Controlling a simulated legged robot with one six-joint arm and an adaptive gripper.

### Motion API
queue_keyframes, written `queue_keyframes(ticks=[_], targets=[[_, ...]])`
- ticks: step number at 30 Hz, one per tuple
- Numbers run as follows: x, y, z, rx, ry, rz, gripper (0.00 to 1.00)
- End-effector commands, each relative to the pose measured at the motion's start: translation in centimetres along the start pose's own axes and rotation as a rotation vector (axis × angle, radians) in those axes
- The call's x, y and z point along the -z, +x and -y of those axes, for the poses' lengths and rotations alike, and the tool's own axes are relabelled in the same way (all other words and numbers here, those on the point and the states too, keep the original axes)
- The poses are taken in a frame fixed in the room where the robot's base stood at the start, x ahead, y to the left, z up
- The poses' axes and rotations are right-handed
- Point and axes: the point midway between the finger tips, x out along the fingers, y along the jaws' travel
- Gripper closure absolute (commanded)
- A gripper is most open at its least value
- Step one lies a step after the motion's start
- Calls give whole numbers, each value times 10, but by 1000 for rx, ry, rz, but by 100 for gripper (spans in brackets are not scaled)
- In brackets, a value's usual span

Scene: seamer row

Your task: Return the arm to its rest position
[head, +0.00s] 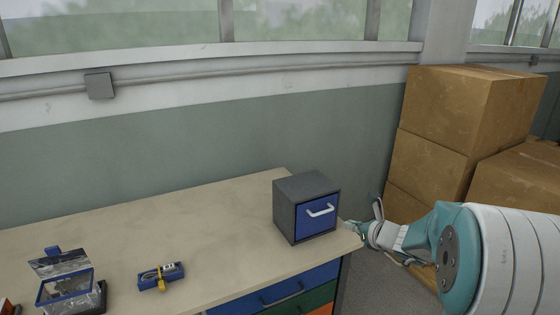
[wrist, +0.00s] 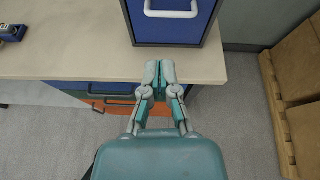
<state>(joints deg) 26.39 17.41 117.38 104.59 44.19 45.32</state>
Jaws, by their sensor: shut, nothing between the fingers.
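My gripper (wrist: 158,76) is shut and empty in the wrist view, with its fingertips at the front edge of the workbench (wrist: 70,55). In front of it stands a dark grey box with a blue drawer front (wrist: 172,30) and a white handle. In the head view my arm reaches in from the right, and my gripper (head: 357,228) is beside the bench's right corner, just right of the box (head: 300,190). The fingertips are small there. The box's drawer looks closed.
Cardboard boxes (head: 435,150) are stacked right of the bench, behind my arm. Blue, green and orange drawers (head: 300,285) sit under the benchtop. A small blue item with a yellow part (head: 160,277) and an open blue case (head: 68,285) lie at left. The benchtop's middle is clear.

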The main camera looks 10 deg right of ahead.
Motion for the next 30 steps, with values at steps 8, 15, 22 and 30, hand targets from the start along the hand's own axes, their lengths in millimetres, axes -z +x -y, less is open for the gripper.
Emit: queue_keyframes(ticks=[8, 15, 22, 30], targets=[[-37, -46, -115, -270, -639, -64, 100], [-30, -110, -197, -514, -1285, -119, 100], [-4, -176, -236, -721, -1895, -181, 100], [24, -241, -238, -913, -2512, -303, 100]])
